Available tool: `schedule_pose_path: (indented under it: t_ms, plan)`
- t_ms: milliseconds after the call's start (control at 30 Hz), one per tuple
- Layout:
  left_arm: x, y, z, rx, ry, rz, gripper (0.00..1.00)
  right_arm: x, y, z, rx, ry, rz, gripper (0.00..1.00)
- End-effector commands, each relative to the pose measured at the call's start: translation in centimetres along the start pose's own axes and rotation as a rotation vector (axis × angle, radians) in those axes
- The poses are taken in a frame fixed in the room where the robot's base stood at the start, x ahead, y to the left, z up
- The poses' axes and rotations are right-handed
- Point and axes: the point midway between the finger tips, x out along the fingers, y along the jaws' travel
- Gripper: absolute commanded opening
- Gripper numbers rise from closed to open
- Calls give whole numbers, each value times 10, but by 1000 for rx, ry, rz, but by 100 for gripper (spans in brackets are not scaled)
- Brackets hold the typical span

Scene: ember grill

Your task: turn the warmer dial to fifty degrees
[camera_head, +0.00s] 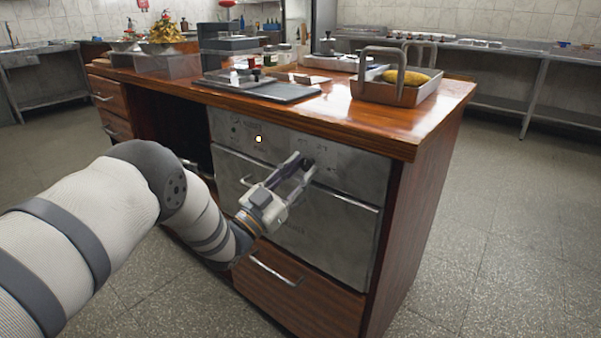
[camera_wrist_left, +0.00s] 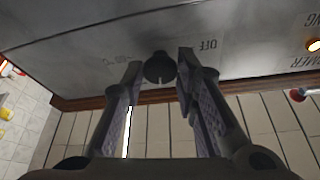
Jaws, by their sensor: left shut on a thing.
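The warmer dial (camera_wrist_left: 160,68) is a small dark round knob with a notch, on the grey metal front panel. In the wrist view it sits between the two fingertips of my left gripper (camera_wrist_left: 160,72). In the head view the dial (camera_head: 309,162) is a dark spot at the fingertips of my left gripper (camera_head: 303,165), partly hidden by them. My left gripper is shut on the dial. The wrist view shows the panel upside down, with OFF printed beside the knob and faint, unreadable marks on the other side. My right gripper is in neither view.
A lit indicator lamp (camera_head: 258,139) glows on the panel left of the dial. A long drawer handle (camera_head: 345,199) runs just below the gripper. The wooden counter top (camera_head: 440,108) overhangs the panel and carries a metal basket (camera_head: 375,92). The floor at right is clear.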

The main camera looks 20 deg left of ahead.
Motion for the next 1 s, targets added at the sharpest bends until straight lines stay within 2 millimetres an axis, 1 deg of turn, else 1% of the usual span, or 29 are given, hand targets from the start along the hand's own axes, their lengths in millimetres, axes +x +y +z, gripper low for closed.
schedule_pose_path:
  t_ms: [200,433,700,1000]
  plan:
    - [0,-2,-1,141,1,57,0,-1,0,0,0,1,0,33]
    - [1,-3,-1,239,2,97,0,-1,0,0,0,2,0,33]
    - [1,-4,-1,288,1,116,0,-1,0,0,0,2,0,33]
    - [1,-4,-1,293,2,118,0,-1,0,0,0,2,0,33]
